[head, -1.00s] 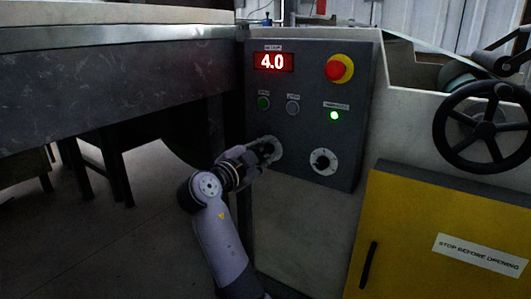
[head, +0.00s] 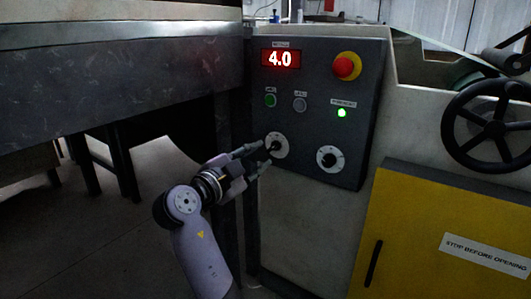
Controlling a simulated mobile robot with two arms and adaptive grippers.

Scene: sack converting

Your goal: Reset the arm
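My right gripper (head: 256,160) is in front of the lower left of the dark control panel (head: 318,75). Its two fingers are spread apart with nothing held between them. The fingertips are close to the left knob (head: 277,146), a dark knob on a pale round dial; I cannot tell whether they touch it. My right arm (head: 197,250) comes up from the bottom of the head view. My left gripper does not show.
The panel has a red display (head: 280,59) reading 4.0, a red emergency button (head: 345,66), a lit green lamp (head: 341,113) and a right knob (head: 327,158). A black handwheel (head: 494,126) and yellow door (head: 440,225) stand right. A table (head: 120,85) is left.

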